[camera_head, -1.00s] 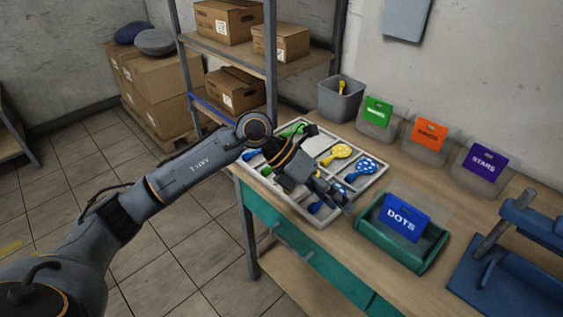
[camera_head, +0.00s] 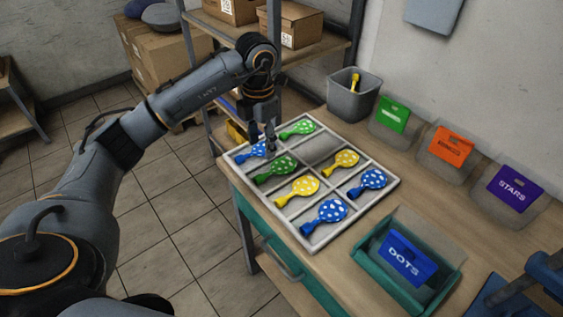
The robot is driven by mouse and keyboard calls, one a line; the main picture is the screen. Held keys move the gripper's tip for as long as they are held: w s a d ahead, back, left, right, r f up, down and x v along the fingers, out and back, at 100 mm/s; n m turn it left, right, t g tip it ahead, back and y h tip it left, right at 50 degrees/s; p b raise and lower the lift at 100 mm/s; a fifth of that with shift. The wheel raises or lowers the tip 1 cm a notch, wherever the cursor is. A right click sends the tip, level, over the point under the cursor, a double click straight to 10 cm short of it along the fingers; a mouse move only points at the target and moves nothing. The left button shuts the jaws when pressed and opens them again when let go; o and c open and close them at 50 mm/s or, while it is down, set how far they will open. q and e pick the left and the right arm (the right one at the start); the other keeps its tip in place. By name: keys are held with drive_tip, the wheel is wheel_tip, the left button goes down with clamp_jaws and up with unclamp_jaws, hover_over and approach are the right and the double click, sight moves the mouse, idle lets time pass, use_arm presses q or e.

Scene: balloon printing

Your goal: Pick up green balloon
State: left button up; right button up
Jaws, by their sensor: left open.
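A green balloon (camera_head: 297,129) lies in the far compartment of a light divided tray (camera_head: 392,189) on the workbench. A second green balloon (camera_head: 275,168), with pale dots, lies in the near row of the tray, between a blue balloon (camera_head: 250,152) and a yellow one (camera_head: 297,191). My left gripper (camera_head: 269,147) points down over the tray's far left part. It is open and empty, beside the far green balloon and partly in front of the blue one. Its height above the tray is hard to tell. My right gripper is not in view.
More yellow and blue balloons lie in the tray; one compartment (camera_head: 321,150) is empty. A grey bin (camera_head: 353,101) stands behind it. A teal DOTS box (camera_head: 385,275) is in front right. Bins with green, orange and purple STARS labels line the wall. A shelf stands behind my arm.

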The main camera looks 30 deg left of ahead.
use_arm(q)
hover_over(261, 175)
drive_tip(key=f, duration=0.3)
drive_tip(key=f+p, duration=0.1)
drive_tip(key=f, duration=0.1)
drive_tip(key=shift+s+d+f, duration=0.1)
drive_tip(key=shift+d+f, duration=0.25)
drive_tip(key=shift+f, duration=0.25)
drive_tip(key=shift+a+f+p, duration=0.2)
drive_tip(key=shift+f+p, duration=0.3)
drive_tip(key=shift+f, duration=0.3)
drive_tip(key=f, duration=0.2)
drive_tip(key=shift+a+f+p, duration=0.2)
drive_tip(key=shift+f+p, duration=0.1)
drive_tip(key=shift+p, duration=0.1)
drive_tip(key=shift+f, duration=0.55)
drive_tip(key=c, duration=0.7)
drive_tip(key=shift+c, duration=0.6)
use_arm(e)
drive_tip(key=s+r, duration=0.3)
